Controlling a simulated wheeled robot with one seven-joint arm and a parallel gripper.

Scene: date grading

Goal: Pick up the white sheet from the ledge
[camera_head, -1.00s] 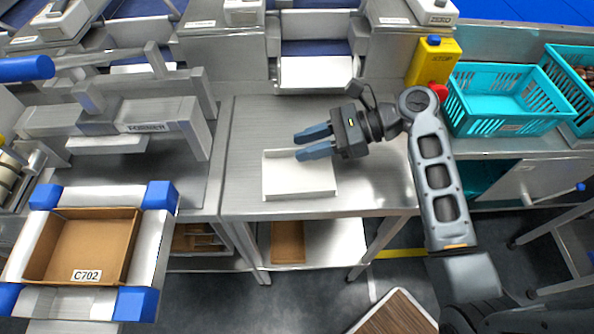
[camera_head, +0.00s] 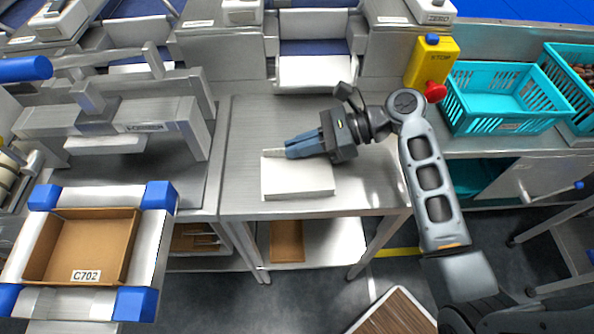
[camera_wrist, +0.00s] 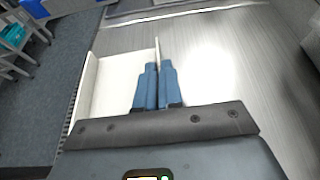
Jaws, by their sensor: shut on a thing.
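A white, shallow tray-like piece (camera_head: 300,182) with a thin upright rim lies on the steel table. It also shows in the wrist view (camera_wrist: 112,85), left of the fingers. My gripper (camera_head: 288,150) is at its back rim, with blue fingers together. In the wrist view, my gripper (camera_wrist: 158,68) has the thin white rim running between its fingertips. Another flat white sheet-like piece (camera_head: 315,72) sits at the mouth of the machine behind the table. I cannot tell which white piece is the named sheet.
The steel table (camera_head: 245,125) is otherwise clear. A yellow stop box (camera_head: 428,62) with a red button stands behind my arm. Teal crates (camera_head: 490,125) are at right. A brown box marked C702 (camera_head: 85,240) sits in a blue-cornered frame at front left.

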